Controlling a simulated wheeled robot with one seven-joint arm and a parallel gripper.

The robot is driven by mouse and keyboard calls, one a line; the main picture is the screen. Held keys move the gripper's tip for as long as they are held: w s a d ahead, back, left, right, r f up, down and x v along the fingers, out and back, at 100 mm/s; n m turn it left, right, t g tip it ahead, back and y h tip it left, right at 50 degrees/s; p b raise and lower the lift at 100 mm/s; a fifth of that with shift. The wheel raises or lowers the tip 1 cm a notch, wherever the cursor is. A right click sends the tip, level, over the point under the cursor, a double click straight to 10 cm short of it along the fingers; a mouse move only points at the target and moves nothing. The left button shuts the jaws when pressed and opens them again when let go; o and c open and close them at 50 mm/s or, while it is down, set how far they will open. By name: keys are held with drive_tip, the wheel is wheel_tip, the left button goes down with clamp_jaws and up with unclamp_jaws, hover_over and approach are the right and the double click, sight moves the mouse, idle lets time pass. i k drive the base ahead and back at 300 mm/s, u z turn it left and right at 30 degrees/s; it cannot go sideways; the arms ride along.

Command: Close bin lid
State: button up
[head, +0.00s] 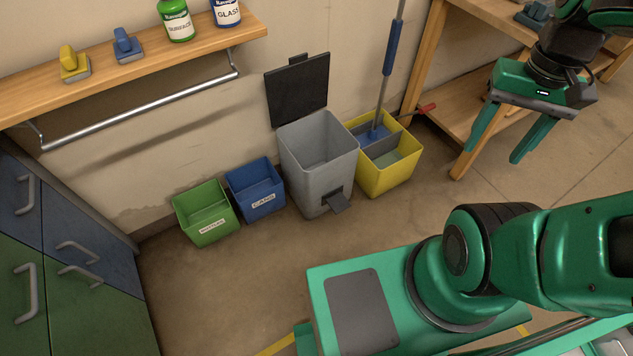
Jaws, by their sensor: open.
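The grey pedal bin (314,167) stands on the floor against the wall, in the middle of the head view. Its dark lid (298,89) is open, standing upright at the back of the bin near the wall. The bin's inside looks empty, though its bottom is hard to see. A dark pedal (337,203) sticks out at its lower front. My gripper (492,155) is at the upper right, high up and to the right of the bin. Its two green fingers are spread and hold nothing.
A yellow mop bucket (402,174) with a blue-handled mop (391,48) stands right of the bin. Blue (262,204) and green (209,229) small bins stand at its left. A wooden shelf (110,75) with a rail is above left. A wooden bench (437,70) stands behind my gripper.

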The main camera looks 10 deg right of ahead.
sight(299, 88)
drive_tip(key=u, duration=0.4)
drive_tip(key=i, duration=1.15)
drive_tip(key=z, duration=0.4)
